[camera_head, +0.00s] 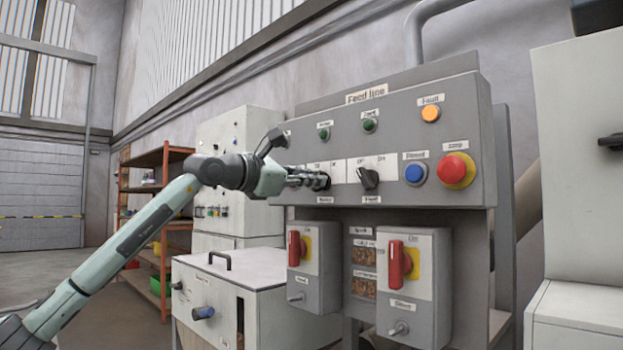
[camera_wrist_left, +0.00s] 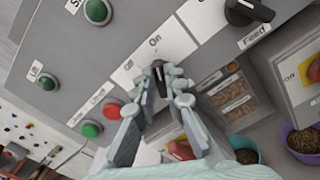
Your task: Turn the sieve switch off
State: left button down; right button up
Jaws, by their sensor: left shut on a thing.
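The control panel (camera_head: 440,110) is a grey box headed "Feed line". My left gripper (camera_head: 320,181) is at its lower left and is shut on a small black rotary knob. In the left wrist view, the knob (camera_wrist_left: 160,78) sits between the two fingertips of the gripper (camera_wrist_left: 162,80), on a white plate with an "On" mark above. The fingers partly cover the knob, and its exact pointing is hard to tell. The label below it is too small to read surely. A second black knob (camera_head: 368,178), marked "Feed" in the left wrist view (camera_wrist_left: 250,12), is to its right, untouched.
A blue button (camera_head: 415,174), a red stop button (camera_head: 455,169) and an orange lamp (camera_head: 430,113) are at the panel's right. Two boxes with red handles (camera_head: 298,248) (camera_head: 400,263) hang below.

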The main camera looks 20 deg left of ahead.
pick_arm(q)
jog(key=shift+n, duration=0.3)
pick_arm(e)
jog(key=shift+r, duration=0.1)
pick_arm(q)
jog(key=shift+w+a+n, duration=0.1)
jog(key=shift+a+n, duration=0.1)
jog(key=shift+n, duration=2.6)
jog(key=shift+w+a+n, duration=0.1)
jog(key=shift+a+n, duration=0.1)
jog(key=shift+n, duration=2.6)
pick_arm(e)
jog(key=shift+w+a+r+t+y, duration=0.2)
jog(key=shift+a+r+t, duration=0.1)
jog(key=shift+r, duration=0.15)
jog(key=shift+w+a+r+t+y, duration=0.1)
jog(key=shift+w+a+r+t, duration=0.15)
jog(key=shift+r, duration=0.2)
jog(key=shift+s+f, duration=0.1)
pick_arm(q)
jog(key=c, duration=1.6)
grip_release()
pick_arm(e)
jog(key=shift+a, duration=0.1)
pick_arm(q)
jog(key=shift+s, duration=0.15)
